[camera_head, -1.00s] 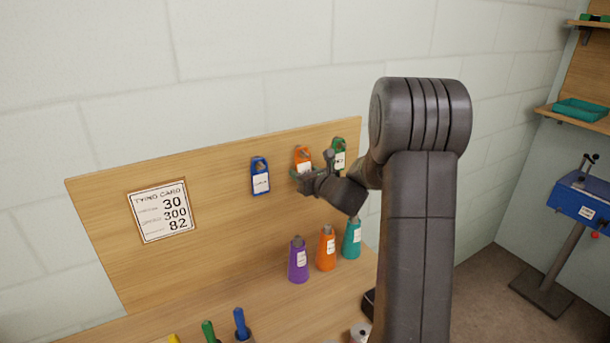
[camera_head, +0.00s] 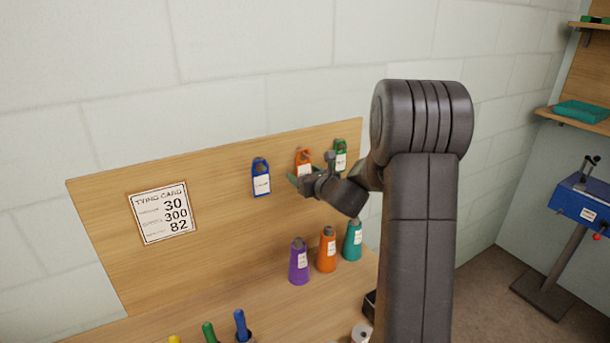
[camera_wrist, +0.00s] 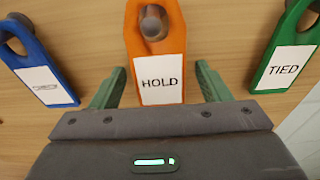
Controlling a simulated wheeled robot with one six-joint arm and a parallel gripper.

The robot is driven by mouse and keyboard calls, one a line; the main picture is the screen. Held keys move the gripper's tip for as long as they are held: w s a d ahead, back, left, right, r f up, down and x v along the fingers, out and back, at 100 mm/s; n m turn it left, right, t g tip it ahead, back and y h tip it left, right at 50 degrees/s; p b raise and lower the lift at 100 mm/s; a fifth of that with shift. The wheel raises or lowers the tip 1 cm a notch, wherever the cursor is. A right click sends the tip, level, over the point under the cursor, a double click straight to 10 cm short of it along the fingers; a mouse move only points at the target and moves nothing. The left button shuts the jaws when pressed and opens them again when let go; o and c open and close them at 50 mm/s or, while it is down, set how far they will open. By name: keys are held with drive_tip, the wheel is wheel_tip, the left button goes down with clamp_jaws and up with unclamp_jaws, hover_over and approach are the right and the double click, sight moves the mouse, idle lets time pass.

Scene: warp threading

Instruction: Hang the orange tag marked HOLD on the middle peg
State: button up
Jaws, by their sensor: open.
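The orange tag marked HOLD (camera_wrist: 162,65) hangs in the middle of the wooden board, its hole around the middle peg (camera_wrist: 152,22). In the head view the orange tag (camera_head: 303,158) is partly hidden behind my gripper (camera_head: 304,182). In the wrist view my gripper (camera_wrist: 158,88) is open. Its two green fingers stand on either side of the tag's lower part, with a gap visible on each side. I cannot tell how far the fingertips are from the board.
A blue tag (camera_head: 261,178) hangs to the left and a green tag marked TIED (camera_wrist: 290,50) to the right, each on its own peg. Purple (camera_head: 299,263), orange (camera_head: 326,251) and teal (camera_head: 352,241) cones stand on the bench below. A tying card (camera_head: 163,213) is on the board's left.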

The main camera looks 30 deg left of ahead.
drive_tip(key=b+v, duration=0.3)
drive_tip(key=v, duration=1)
drive_tip(key=shift+s+d, duration=0.2)
drive_tip(key=shift+d, duration=0.15)
drive_tip(key=p+x, duration=0.3)
drive_tip(key=x, duration=1)
drive_tip(key=shift+w+a, duration=0.2)
drive_tip(key=shift+a, duration=0.15)
drive_tip(key=shift+r, duration=0.1)
drive_tip(key=shift+p, duration=0.3)
drive_tip(key=shift+d, duration=0.1)
